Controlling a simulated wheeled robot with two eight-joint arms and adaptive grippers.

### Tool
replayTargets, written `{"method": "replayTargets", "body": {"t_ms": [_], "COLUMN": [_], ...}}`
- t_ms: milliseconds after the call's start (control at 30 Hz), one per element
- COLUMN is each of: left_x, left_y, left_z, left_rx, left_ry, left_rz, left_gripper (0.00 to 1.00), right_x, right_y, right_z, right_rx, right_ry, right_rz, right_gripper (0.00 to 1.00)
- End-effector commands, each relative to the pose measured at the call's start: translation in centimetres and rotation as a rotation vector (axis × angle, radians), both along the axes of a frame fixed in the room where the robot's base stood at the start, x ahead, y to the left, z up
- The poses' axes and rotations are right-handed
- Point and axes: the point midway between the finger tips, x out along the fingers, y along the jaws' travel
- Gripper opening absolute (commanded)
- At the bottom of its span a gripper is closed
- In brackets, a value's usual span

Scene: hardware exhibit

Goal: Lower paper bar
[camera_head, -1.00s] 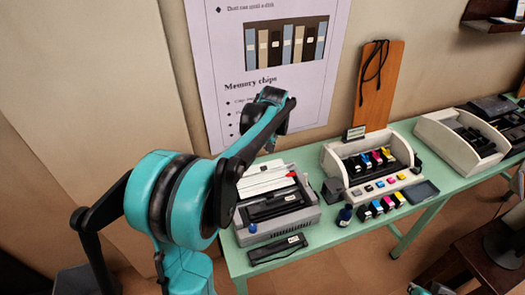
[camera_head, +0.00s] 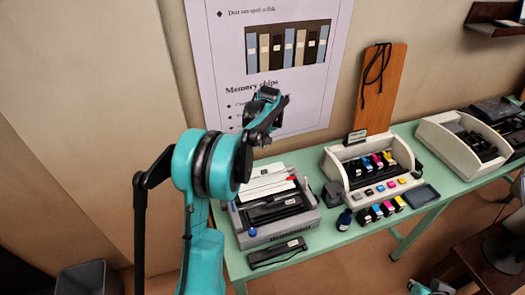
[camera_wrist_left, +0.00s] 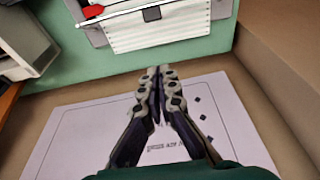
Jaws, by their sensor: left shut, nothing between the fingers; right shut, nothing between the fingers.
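A grey and white printer (camera_head: 310,215) stands at the left end of the green table. A thin paper bar (camera_head: 268,186) with a red end lies across the white paper at its back. The bar also shows at the top of the left wrist view (camera_wrist_left: 135,13), with its red tip at the left and a small dark piece beside it. My left gripper (camera_head: 278,103) is shut and empty, above and behind the printer in front of the wall poster. In the left wrist view its fingertips (camera_wrist_left: 160,70) touch each other, apart from the bar.
A beige ink-cartridge unit (camera_head: 335,165) with coloured cartridges and a blue bottle (camera_head: 344,219) stand right of the printer. A dark cartridge (camera_head: 277,252) lies at the table's front edge. A poster (camera_head: 225,55) and an orange board (camera_head: 382,85) are behind.

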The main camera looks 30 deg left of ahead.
Motion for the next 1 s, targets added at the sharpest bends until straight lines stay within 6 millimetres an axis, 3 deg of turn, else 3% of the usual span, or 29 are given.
{"method": "replayTargets", "body": {"t_ms": [400,633,1000], "left_x": [1.5,-0.5,-0.9], "left_y": [1.7,-0.5,-1.0], "left_z": [-8.5,-9.7,-9.9], "left_rx": [0.000,0.000,0.000], "left_ry": [0.000,0.000,0.000], "left_rz": [0.001,-0.001,0.000], "left_gripper": [0.00,0.00,0.00], "right_x": [0.0,0.0,0.0], "right_y": [0.0,0.0,0.0], "right_z": [-1.5,-1.8,-1.8], "right_rx": [0.000,0.000,0.000], "right_ry": [0.000,0.000,0.000], "right_rz": [0.000,0.000,0.000], "right_gripper": [0.00,0.00,0.00]}}
